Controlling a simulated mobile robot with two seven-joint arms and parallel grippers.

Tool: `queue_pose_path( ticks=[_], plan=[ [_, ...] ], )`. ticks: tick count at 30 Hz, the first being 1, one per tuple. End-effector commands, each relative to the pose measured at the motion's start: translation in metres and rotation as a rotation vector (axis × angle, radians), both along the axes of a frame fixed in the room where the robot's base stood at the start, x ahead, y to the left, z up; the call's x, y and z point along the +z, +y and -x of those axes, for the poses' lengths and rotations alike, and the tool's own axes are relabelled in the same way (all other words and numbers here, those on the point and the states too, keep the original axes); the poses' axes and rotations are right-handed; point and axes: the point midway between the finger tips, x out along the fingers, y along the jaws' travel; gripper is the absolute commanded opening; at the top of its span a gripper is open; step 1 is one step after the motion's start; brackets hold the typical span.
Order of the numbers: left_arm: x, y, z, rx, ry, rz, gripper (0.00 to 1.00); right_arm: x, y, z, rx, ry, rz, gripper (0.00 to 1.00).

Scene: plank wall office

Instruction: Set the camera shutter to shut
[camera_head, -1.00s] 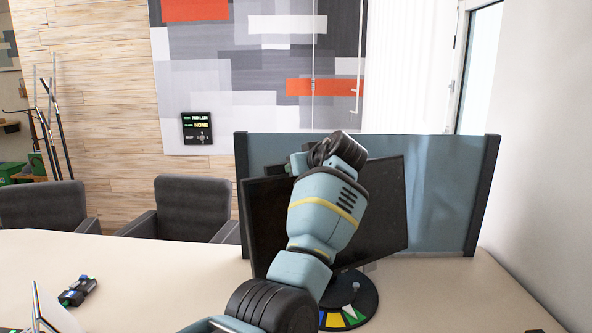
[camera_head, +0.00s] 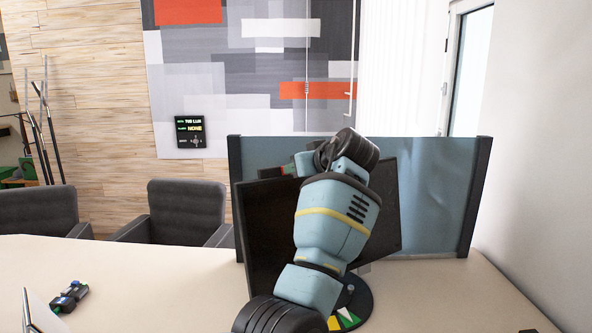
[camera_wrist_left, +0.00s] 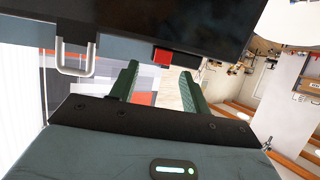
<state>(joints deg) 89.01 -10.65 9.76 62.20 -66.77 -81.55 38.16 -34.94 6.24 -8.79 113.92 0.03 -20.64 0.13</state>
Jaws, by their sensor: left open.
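A black monitor (camera_head: 265,225) stands on the desk, partly hidden behind my left arm. A small dark bar with a red part (camera_head: 285,169) sits at its top edge; I take this for the camera and its shutter. In the left wrist view the red part (camera_wrist_left: 162,55) shows on the dark bar along the monitor's edge (camera_wrist_left: 190,28). My left gripper (camera_wrist_left: 160,75) is open, its two green fingers pointing toward the bar, one each side of the red part. I cannot tell whether they touch it. My right gripper is not in view.
A blue-grey partition (camera_head: 435,195) stands behind the monitor. A round dark base with coloured patches (camera_head: 352,305) lies below it. Small dark blocks (camera_head: 68,297) lie on the left of the desk (camera_head: 150,275). Two grey chairs (camera_head: 185,208) stand beyond.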

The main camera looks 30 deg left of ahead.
Motion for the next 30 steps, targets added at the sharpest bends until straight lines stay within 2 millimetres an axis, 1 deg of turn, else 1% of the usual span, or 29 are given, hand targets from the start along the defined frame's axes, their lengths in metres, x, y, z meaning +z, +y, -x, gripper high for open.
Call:
queue_pose_path(
  ticks=[1,3,9,30],
  plan=[
    [0.002,-0.007,0.003,-0.003,-0.001,0.001,0.47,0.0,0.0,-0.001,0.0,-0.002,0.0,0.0],
    [0.006,-0.015,0.008,-0.003,0.0,0.001,0.47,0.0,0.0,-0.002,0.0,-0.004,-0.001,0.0],
    [0.012,-0.026,0.015,-0.002,-0.001,0.0,0.47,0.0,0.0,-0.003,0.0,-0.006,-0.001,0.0],
    [0.013,-0.027,0.016,-0.001,0.0,0.0,0.47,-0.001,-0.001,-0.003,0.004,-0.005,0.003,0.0]
  ],
)
